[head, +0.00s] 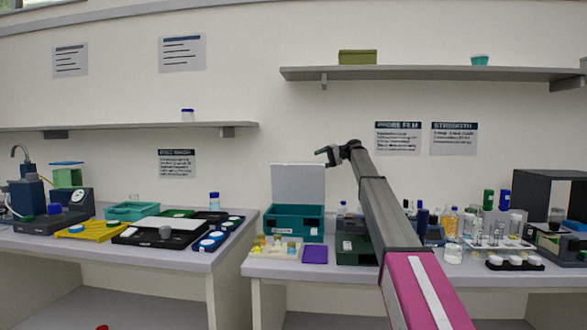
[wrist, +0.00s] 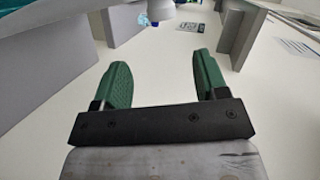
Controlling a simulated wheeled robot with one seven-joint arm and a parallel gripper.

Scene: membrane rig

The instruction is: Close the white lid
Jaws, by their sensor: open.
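The white lid (head: 298,183) stands upright and open at the back of a teal box (head: 296,222) on the right-hand bench in the head view. The box has a small label on its front. My gripper (head: 323,152) is raised above and a little right of the lid in the picture, apart from it. In the wrist view my gripper (wrist: 164,82) has its two green fingers spread wide with nothing between them. I cannot make out the lid in the wrist view.
A white rack of small vials (head: 275,246) and a purple block (head: 315,254) sit in front of the box. A dark green case (head: 355,250) stands to its right. A wall shelf (head: 430,73) hangs above. A gap separates the two benches.

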